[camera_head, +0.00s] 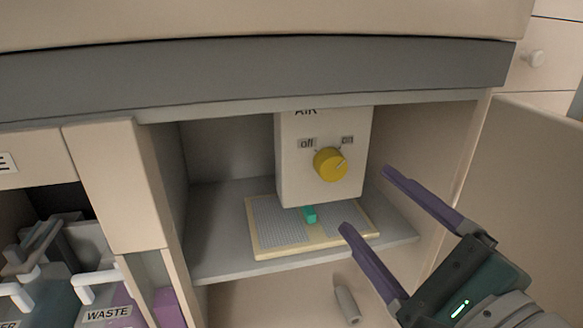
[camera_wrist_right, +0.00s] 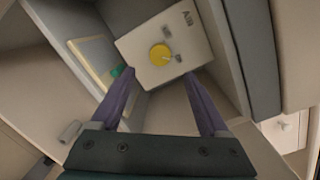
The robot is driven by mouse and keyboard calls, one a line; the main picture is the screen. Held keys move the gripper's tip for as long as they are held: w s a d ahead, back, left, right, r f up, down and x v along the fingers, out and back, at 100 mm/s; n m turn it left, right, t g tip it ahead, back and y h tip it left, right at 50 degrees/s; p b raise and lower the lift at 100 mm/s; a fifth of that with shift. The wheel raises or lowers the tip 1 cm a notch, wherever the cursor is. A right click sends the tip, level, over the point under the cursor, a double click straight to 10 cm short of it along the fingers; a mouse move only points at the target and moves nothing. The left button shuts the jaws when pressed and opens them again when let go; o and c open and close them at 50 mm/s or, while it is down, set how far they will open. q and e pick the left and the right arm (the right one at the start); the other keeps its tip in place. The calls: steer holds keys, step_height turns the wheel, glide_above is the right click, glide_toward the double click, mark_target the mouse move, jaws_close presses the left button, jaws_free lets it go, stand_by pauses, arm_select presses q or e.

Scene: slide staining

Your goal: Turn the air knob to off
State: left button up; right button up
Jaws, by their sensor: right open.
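The yellow air knob (camera_head: 330,164) sits on the front of a pale box labelled AIR (camera_head: 293,170), inside an open cupboard. Its pointer line is turned to the upper right, toward the "on" label (camera_head: 347,140). The "off" label (camera_head: 307,143) is at the knob's upper left. The knob also shows in the right wrist view (camera_wrist_right: 160,55), beyond and between the fingers. My right gripper (camera_head: 365,200) is open and empty, in front of the box and to the lower right of the knob, apart from it. My left gripper is not in view.
Below the box, a cream-edged tray (camera_head: 262,252) with a green piece (camera_head: 309,214) lies on the grey shelf (camera_head: 215,262). The cupboard's side walls flank the box. A grey handle (camera_head: 347,303) is below. A container labelled WASTE (camera_head: 108,313) stands at lower left.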

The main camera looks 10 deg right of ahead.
mark_target(336, 170)
steer(key=w, duration=0.5)
steer(key=w+a, duration=0.1)
steer(key=w, duration=0.2)
steer(key=shift+b, duration=0.4)
steer(key=shift+c, duration=0.3)
jaws_close()
